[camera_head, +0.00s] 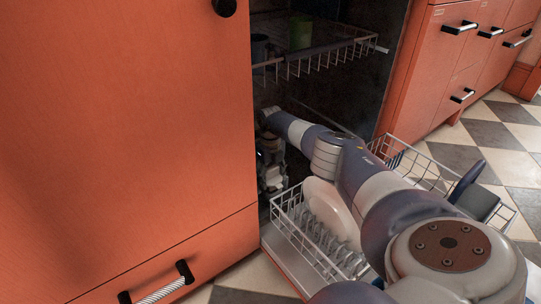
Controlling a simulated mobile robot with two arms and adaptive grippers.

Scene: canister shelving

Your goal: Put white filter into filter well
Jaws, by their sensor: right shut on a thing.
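My right arm reaches across the lower rack into the dark dishwasher. Its gripper (271,178) points down at the left side of the opening, behind the rack. It is shut on a small pale thing, which I take to be the white filter; it is dim and mostly hidden by the fingers. The filter well is not visible; the tub floor is hidden by the rack, the gripper and shadow. My left gripper is not in view.
The lower rack (272,207) is pulled out and holds a white plate (330,208) and a dark item (478,200) at right. The upper rack (318,58) holds a green cup (300,32) and a dark cup (259,47). An orange cabinet (120,120) borders the opening closely at left.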

